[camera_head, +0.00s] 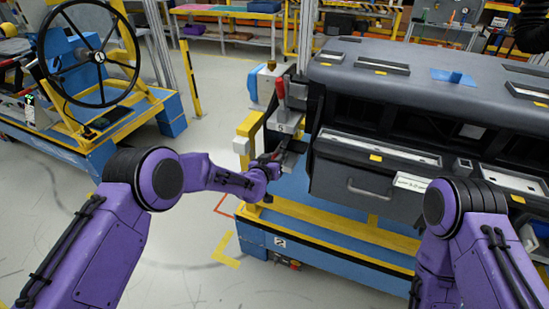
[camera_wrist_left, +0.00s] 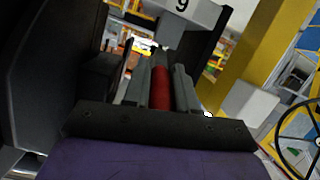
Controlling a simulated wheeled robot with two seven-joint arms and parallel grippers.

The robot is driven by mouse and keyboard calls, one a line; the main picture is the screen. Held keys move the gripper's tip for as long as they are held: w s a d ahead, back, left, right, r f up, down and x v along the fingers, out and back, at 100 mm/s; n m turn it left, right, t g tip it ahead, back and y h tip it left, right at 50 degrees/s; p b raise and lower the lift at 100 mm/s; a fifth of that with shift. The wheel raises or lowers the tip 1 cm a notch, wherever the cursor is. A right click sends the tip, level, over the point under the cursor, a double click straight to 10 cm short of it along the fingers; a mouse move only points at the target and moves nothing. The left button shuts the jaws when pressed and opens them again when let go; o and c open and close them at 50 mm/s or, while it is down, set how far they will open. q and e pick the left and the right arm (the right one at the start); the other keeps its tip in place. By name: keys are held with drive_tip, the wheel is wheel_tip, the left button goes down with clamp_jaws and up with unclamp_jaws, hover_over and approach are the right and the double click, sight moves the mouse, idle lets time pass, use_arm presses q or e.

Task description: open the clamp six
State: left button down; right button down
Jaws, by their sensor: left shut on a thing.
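My left gripper (camera_head: 280,161) is at the left end of the dashboard module (camera_head: 395,70), low beside the clamp bracket. In the left wrist view its two fingers (camera_wrist_left: 165,72) are closed around a red handle (camera_wrist_left: 160,90). Beyond them is a light block (camera_wrist_left: 186,12) with a mark that reads as 9, or as 6 if the picture is upside down. In the head view, a clamp with an upright red handle (camera_head: 281,89) stands above the gripper, on a pale plate (camera_head: 285,122). The gripped handle is mostly hidden there. My right gripper is out of view.
The module rests on a blue and yellow cart (camera_head: 335,236). A yellow post (camera_head: 249,127) stands left of the clamps, close to my left gripper. A steering wheel rig (camera_head: 88,55) stands at the left. The floor between is clear.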

use_arm(q)
drive_tip(key=shift+w+d+r+g+y+p, duration=0.1)
drive_tip(key=shift+w+r+g+y+p, duration=0.15)
drive_tip(key=shift+r+g+p, duration=0.6)
drive_tip(key=shift+w+r+g+y+p, duration=0.25)
drive_tip(key=shift+g+y+p, duration=0.15)
drive_tip(key=shift+g, duration=0.55)
drive_tip(key=c, duration=0.9)
unclamp_jaws()
drive_tip(key=shift+s, duration=0.1)
drive_tip(key=b+v, duration=0.1)
drive_tip(key=v, duration=0.9)
drive_tip(key=shift+r, duration=0.15)
